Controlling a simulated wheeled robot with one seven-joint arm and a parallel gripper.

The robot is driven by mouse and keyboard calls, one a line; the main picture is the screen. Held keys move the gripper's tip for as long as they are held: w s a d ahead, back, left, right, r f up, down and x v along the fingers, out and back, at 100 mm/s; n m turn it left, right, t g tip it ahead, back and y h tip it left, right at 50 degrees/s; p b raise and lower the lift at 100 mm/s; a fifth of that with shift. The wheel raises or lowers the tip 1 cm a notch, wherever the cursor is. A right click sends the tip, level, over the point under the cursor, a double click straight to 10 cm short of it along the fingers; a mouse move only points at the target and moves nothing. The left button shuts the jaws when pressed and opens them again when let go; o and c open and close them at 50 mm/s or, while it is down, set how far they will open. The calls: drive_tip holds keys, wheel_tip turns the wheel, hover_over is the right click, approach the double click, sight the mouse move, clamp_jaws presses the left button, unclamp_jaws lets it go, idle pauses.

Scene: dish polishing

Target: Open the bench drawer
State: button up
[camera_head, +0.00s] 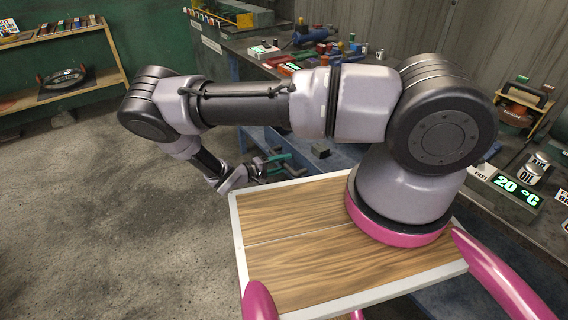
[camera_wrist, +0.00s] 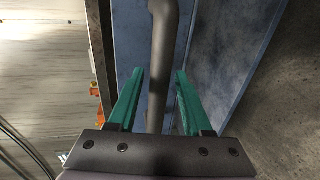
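The bench is blue, and its panel (camera_wrist: 230,50) fills much of the wrist view. A dark bar handle (camera_wrist: 162,50) runs down the middle of that view in front of the blue face. My gripper (camera_wrist: 159,76) has green fingers, one on each side of the bar. Gaps show between the fingers and the bar, so it is open around the handle. In the head view my gripper (camera_head: 279,161) is low beside the bench's blue side, beyond my wooden top. The drawer front is mostly hidden there, and I cannot tell how far the drawer is out.
The bench top (camera_head: 250,47) carries tools, small blocks and boxes. A display reading 20 °C (camera_head: 517,189) stands at the right. A wooden shelf (camera_head: 65,90) stands at the far left against the green wall. The concrete floor (camera_head: 110,200) left of the bench is clear.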

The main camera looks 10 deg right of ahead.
idle(0.3)
drive_tip(key=v, duration=1)
drive_tip(key=shift+s+a, duration=0.15)
drive_tip(key=shift+a, duration=0.2)
drive_tip(key=shift+r, duration=0.15)
drive_tip(key=d+r+m+g+y, duration=0.3)
drive_tip(key=r+y, duration=0.3)
drive_tip(key=r, duration=1.1)
drive_tip(key=d+r+m+g+y, duration=0.25)
drive_tip(key=r+g+y, duration=0.2)
drive_tip(key=r, duration=1.15)
drive_tip(key=s+d+r+m+t+y, duration=0.1)
drive_tip(key=s+d+r+t+y, duration=0.2)
drive_tip(key=s+r, duration=0.4)
drive_tip(key=s+d+r+m+t+y, duration=0.1)
drive_tip(key=s+d+r+t+y, duration=0.2)
drive_tip(key=r, duration=1.2)
drive_tip(key=s+d+t, duration=0.3)
drive_tip(key=s+d, duration=0.1)
drive_tip(key=s, duration=0.1)
drive_tip(key=shift+r+m, duration=0.2)
drive_tip(key=shift+m, duration=0.15)
